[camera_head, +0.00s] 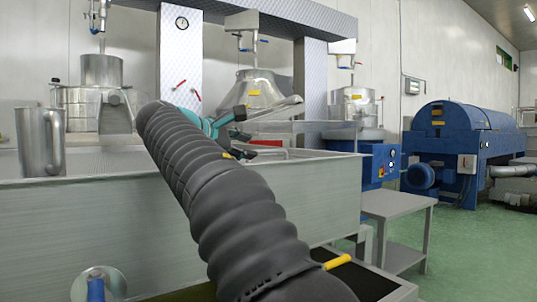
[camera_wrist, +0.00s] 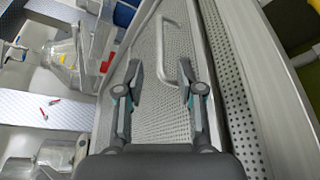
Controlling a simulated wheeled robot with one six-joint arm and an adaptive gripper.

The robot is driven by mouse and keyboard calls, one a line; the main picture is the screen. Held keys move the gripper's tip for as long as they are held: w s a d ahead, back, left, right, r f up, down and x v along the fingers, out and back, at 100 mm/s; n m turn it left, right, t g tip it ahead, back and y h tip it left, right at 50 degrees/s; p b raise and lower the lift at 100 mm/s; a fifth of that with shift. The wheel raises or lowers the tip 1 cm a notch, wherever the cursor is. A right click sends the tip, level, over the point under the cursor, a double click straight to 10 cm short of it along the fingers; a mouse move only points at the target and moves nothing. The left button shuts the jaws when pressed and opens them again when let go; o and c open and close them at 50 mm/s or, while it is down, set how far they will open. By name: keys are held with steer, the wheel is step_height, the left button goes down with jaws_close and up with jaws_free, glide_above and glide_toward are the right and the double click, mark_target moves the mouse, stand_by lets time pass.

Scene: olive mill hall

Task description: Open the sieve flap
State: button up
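The sieve flap (camera_wrist: 160,112) appears in the wrist view as a long perforated metal panel with a raised frame. A metal bar handle (camera_wrist: 163,50) bends up from its far part. My gripper (camera_wrist: 160,80) is open and empty, its two fingers spread over the panel. In the head view my dark arm covers much of the middle and my gripper (camera_head: 250,128) is over the long metal trough; the flap is not clear there.
The long metal trough (camera_head: 90,230) fills the front, with a steel jug (camera_head: 40,140) at its left. Steel vessels stand behind. A small metal table (camera_head: 395,208) stands to the right, before a blue machine (camera_head: 460,130). Green floor (camera_head: 480,260) is clear at right.

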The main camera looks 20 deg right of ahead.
mark_target(268, 152)
steer(key=x, duration=0.9)
steer(key=shift+w+d+f, duration=0.1)
steer(key=shift+d+f, duration=0.05)
jaws_close()
